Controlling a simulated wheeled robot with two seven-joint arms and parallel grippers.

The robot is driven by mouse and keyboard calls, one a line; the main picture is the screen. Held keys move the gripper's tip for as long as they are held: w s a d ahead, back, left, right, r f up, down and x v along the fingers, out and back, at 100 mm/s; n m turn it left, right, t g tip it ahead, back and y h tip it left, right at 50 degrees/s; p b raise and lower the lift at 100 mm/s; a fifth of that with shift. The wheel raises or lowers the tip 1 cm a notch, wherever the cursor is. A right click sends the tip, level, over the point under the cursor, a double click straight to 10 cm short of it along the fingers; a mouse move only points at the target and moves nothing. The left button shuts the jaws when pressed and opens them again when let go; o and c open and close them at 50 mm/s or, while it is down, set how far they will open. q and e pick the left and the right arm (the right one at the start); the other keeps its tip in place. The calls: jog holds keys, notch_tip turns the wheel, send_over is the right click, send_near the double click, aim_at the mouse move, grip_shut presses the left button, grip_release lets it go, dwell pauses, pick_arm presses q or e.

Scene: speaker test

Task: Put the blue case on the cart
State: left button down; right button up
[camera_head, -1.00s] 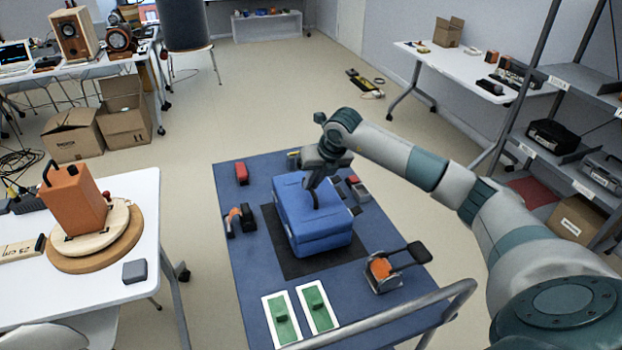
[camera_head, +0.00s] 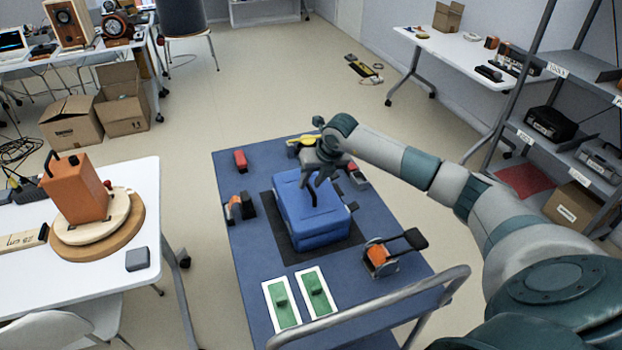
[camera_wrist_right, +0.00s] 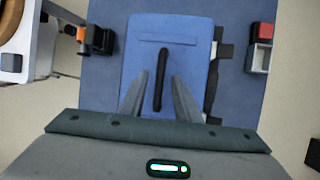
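The blue case (camera_head: 318,222) sits on a dark square mat (camera_head: 273,225) on the blue deck of the cart (camera_head: 240,275). Its black handle stands up from the top. My right gripper (camera_head: 320,183) is over the case, at the handle. In the right wrist view the case (camera_wrist_right: 165,35) lies below the gripper (camera_wrist_right: 160,90). The two fingers are apart, one on each side of the black handle (camera_wrist_right: 160,80), with gaps visible between. The fingertip height against the handle is hard to judge. My left gripper is not in view.
On the deck around the case are a red block (camera_head: 240,161), an orange-and-black item (camera_head: 241,207), an orange clamp-like item (camera_head: 378,254) and two green-and-white plates (camera_head: 281,303). The cart's push bar (camera_head: 395,300) crosses the near side. A white table (camera_head: 70,285) stands left, shelves right.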

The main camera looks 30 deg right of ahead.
jog(key=shift+r, duration=0.15)
